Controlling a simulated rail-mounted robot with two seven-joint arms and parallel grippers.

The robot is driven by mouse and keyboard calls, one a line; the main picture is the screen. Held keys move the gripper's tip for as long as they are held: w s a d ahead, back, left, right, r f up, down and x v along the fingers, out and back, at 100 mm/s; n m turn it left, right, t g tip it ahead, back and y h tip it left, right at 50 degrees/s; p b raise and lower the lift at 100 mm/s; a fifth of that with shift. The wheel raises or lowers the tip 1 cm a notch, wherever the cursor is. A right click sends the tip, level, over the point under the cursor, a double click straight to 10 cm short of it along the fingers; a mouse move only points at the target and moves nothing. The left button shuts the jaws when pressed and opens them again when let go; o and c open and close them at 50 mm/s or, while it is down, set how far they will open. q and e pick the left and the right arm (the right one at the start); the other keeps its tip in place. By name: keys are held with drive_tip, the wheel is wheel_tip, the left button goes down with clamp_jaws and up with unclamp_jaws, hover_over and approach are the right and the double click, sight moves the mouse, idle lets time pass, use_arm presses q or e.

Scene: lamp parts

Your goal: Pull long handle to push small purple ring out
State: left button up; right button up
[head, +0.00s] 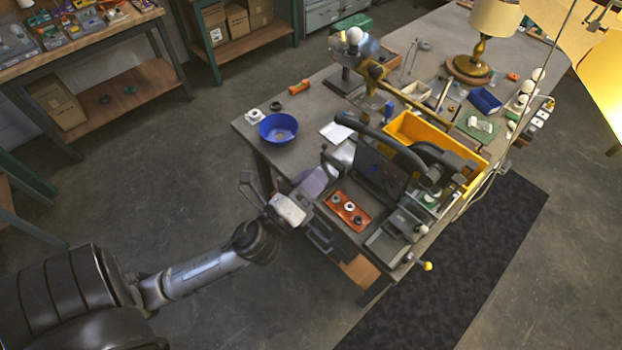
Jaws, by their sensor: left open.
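My left gripper (277,186) is at the near left corner of the workbench (300,120), open, with no object clearly visible between its fingers. A dark press-like device (380,170) stands on the bench to its right. A long black curved bar (385,140) runs along the top of this device and looks like the long handle; the gripper is apart from it. A pale purple part (311,182) shows close beside the gripper; I cannot tell whether it is a ring or a gripper part. I cannot make out a small purple ring. My right gripper is not in view.
A blue bowl (278,130) and an orange tray with several round parts (347,210) are near the gripper. A yellow bin (430,131) stands behind the device. A brass lamp (470,66) is at the back. Open floor (150,190) lies left of the bench.

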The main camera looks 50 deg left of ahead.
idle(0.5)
use_arm(q)
drive_tip(key=s+a+f+n+g+y, duration=0.1)
drive_tip(key=s+a+f+n+g, duration=0.1)
drive_tip(key=f+n+g, duration=0.55)
drive_tip(key=s+a+f+n+g+y, duration=0.1)
drive_tip(key=a+f+n+g+y, duration=0.2)
drive_tip(key=n, duration=0.8)
drive_tip(key=s+d+f+n+g+h, duration=0.3)
drive_tip(key=s+d+f+g+h, duration=0.4)
drive_tip(key=s+d+f, duration=0.6)
drive_tip(key=w+p+v, duration=0.2)
drive_tip(key=p+v, duration=0.7)
drive_tip(key=w+r+p+v, duration=0.1)
drive_tip(key=w+p+v, duration=0.1)
drive_tip(key=p+v, duration=0.8)
drive_tip(key=shift+w+a+r, duration=0.15)
drive_tip(key=shift+a+r, duration=0.25)
drive_tip(key=shift+r, duration=0.05)
